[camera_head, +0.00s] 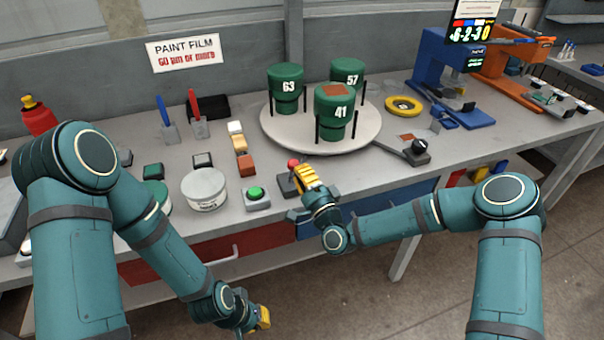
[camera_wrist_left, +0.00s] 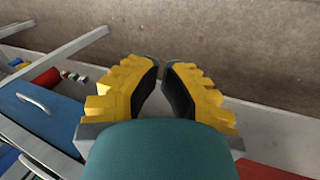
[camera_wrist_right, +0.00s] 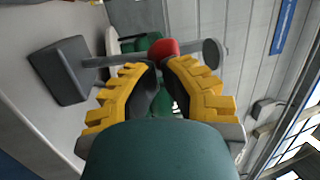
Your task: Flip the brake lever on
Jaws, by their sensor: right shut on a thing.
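The lever's red knob (camera_head: 293,163) shows at the front of the bench, above a dark base (camera_head: 287,187) left of my right gripper. In the right wrist view the red knob (camera_wrist_right: 163,48) sits at the fingertips, with a grey rod beside it and a dark box (camera_wrist_right: 65,70) at the left. My right gripper (camera_head: 300,174) is shut on the knob; its fingers hide part of it. My left gripper (camera_head: 263,317) is low in front of the bench, away from the lever. In the left wrist view its fingertips (camera_wrist_left: 162,65) nearly meet, with nothing between them.
A round turntable (camera_head: 372,140) carries green cylinders marked 63, 57 and 41 behind the lever. A green button (camera_head: 255,193) and a white round tub (camera_head: 205,188) stand to the left. A black-knobbed device (camera_head: 416,150) is to the right. Drawers lie below the bench top.

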